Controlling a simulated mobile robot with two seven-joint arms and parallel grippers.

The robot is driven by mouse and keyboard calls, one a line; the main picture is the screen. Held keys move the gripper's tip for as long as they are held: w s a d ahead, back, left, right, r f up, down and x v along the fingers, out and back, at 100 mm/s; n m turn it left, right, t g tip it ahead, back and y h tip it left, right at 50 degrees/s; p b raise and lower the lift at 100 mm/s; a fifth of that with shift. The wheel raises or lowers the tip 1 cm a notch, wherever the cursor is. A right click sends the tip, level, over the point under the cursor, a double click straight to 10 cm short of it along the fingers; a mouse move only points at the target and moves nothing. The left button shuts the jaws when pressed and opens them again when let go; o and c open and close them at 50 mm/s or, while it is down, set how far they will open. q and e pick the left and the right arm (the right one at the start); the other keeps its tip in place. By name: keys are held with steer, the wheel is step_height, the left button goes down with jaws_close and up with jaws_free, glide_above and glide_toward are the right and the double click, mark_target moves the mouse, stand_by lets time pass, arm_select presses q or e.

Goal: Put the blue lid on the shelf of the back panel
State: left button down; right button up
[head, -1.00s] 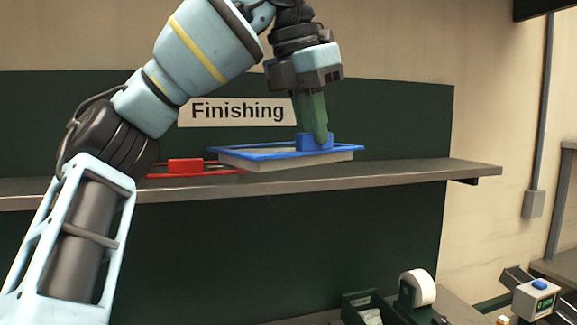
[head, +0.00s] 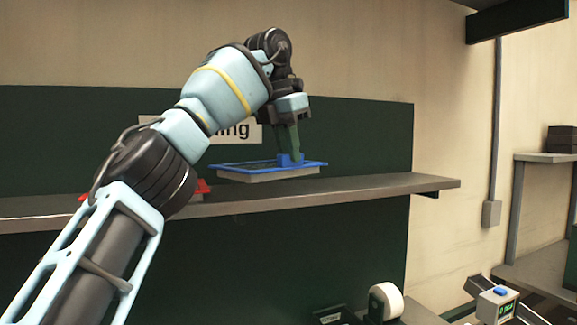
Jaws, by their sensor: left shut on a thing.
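The blue lid (head: 232,166) is a flat blue-rimmed frame with a raised blue grip block. It is at the shelf (head: 350,190) of the dark green back panel (head: 350,125), with a pale slab under its rim. My left gripper (head: 289,152) points down from above, its green fingers shut on the lid's block at the right side. Whether the lid's full weight rests on the shelf is hard to tell. My right gripper is not in view.
A red lid (head: 203,187) lies on the shelf to the left, mostly hidden behind my left arm. A sign (head: 247,132) on the panel is partly covered by the arm. The shelf's right end is clear. A tape dispenser (head: 386,300) and a small display device (head: 495,305) stand below.

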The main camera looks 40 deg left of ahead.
mark_target(289, 165)
arm_select(q)
steer(key=shift+w+a, duration=0.15)
steer(key=shift+f, duration=0.15)
steer(key=shift+f, duration=1.65)
steer(key=shift+f, duration=0.1)
steer(key=c, duration=1.4)
jaws_free()
steer(key=shift+v, duration=3.85)
